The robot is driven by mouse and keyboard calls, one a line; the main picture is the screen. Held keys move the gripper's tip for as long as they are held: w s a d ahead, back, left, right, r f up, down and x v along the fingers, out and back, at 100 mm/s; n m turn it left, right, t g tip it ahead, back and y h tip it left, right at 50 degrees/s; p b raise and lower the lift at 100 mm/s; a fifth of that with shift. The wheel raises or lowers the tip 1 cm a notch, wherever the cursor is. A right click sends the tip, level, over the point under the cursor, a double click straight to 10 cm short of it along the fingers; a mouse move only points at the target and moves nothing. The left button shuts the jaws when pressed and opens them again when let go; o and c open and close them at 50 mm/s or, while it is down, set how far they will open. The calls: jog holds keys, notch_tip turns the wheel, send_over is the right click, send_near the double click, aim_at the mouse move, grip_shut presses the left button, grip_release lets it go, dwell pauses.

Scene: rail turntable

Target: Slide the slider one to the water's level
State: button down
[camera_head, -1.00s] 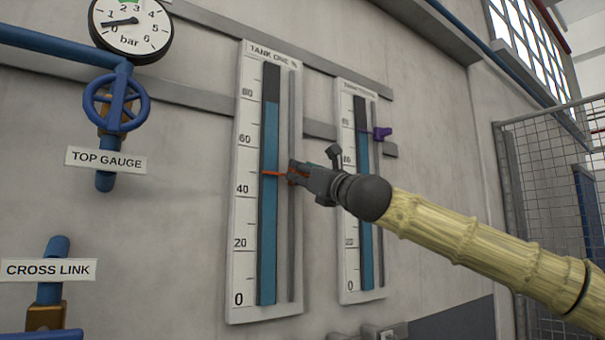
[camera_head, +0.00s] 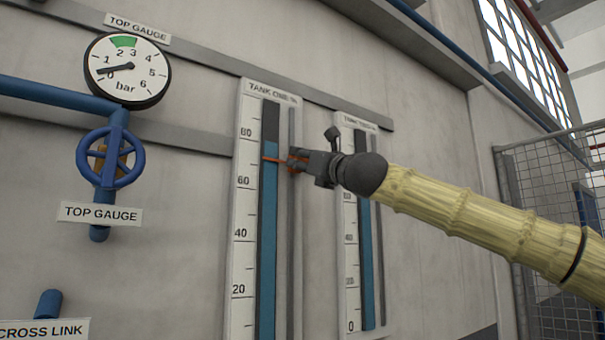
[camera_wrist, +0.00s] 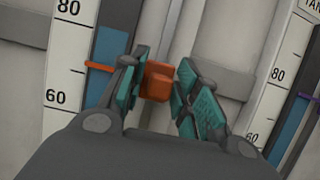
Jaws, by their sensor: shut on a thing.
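The tank one gauge (camera_head: 245,205) is a white upright scale with a blue water column (camera_head: 269,230). The water's top stands a little below the 80 mark. Slider one is an orange block (camera_wrist: 157,82) with a thin orange pointer (camera_head: 275,160) across the column. The pointer sits between 60 and 80, below the water's top. My gripper (camera_head: 301,162) is shut on this orange slider at the rail (camera_head: 292,240). In the wrist view its teal-padded fingers (camera_wrist: 162,80) stand on either side of the block.
The tank two gauge (camera_head: 349,270) stands just right, partly behind my gripper. Its purple pointer (camera_wrist: 306,97) shows in the wrist view. A pressure dial (camera_head: 127,70) and blue valve wheel (camera_head: 110,158) are to the left. A mesh fence (camera_head: 540,190) is at the right.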

notch_tip(320, 180, up, 5)
jog(key=shift+f+p, duration=0.1)
jog(key=shift+p, duration=0.85)
jog(key=c, duration=1.3)
grip_release()
jog(key=shift+d, duration=0.1)
jog(key=v, duration=1.2)
